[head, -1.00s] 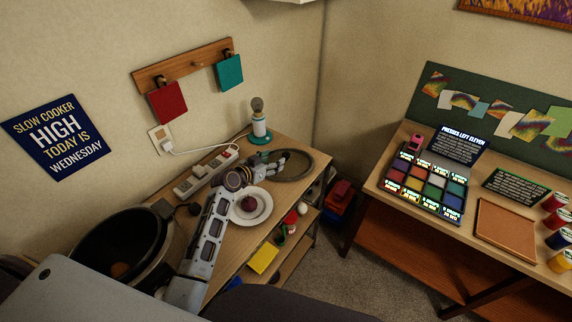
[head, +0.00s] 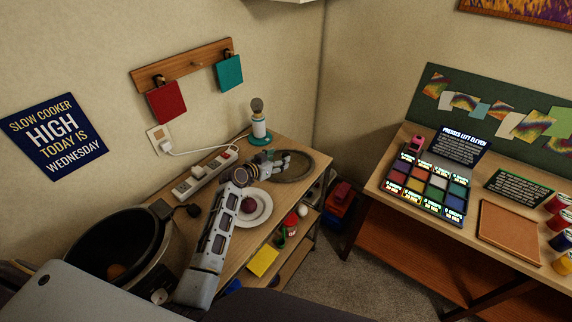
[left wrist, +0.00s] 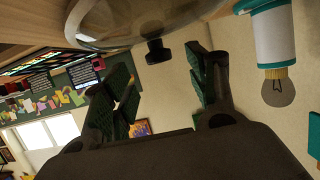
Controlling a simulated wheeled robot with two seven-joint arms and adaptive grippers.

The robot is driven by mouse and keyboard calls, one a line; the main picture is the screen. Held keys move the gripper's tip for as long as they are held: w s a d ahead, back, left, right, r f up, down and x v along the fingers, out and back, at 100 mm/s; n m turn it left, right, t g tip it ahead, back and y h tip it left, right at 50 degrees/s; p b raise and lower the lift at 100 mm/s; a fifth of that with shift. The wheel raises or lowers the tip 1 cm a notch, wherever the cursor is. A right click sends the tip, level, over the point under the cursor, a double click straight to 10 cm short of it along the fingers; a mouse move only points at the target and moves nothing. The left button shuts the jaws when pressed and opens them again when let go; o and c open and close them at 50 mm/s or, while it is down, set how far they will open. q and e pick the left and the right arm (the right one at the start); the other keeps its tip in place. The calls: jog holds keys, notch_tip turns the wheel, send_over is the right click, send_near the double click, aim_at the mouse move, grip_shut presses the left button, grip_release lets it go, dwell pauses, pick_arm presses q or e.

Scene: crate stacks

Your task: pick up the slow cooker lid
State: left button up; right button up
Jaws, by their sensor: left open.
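The slow cooker lid (head: 308,176) is a clear glass disc with a dark rim, lying at the far right end of the wooden counter. My left gripper (head: 284,160) is over the lid in the head view and partly covers it. In the left wrist view the glass lid (left wrist: 135,22) fills the top, with its black knob (left wrist: 157,51). The open fingers of my left gripper (left wrist: 161,62) show on either side of the knob in that picture; I cannot tell whether they touch it. The slow cooker (head: 98,240) stands open at the near left. My right gripper is not in view.
A lamp with a bare bulb (head: 259,122) stands close behind the lid and also shows in the left wrist view (left wrist: 272,40). A white plate (head: 262,219) with a dark round item lies beside my left arm. A power strip (head: 203,176) lies along the wall.

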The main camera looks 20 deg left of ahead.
aim_at(285, 155)
pick_arm(q)
jog(key=shift+b+x, duration=1.25)
jog(key=shift+x, duration=1.25)
grip_shut()
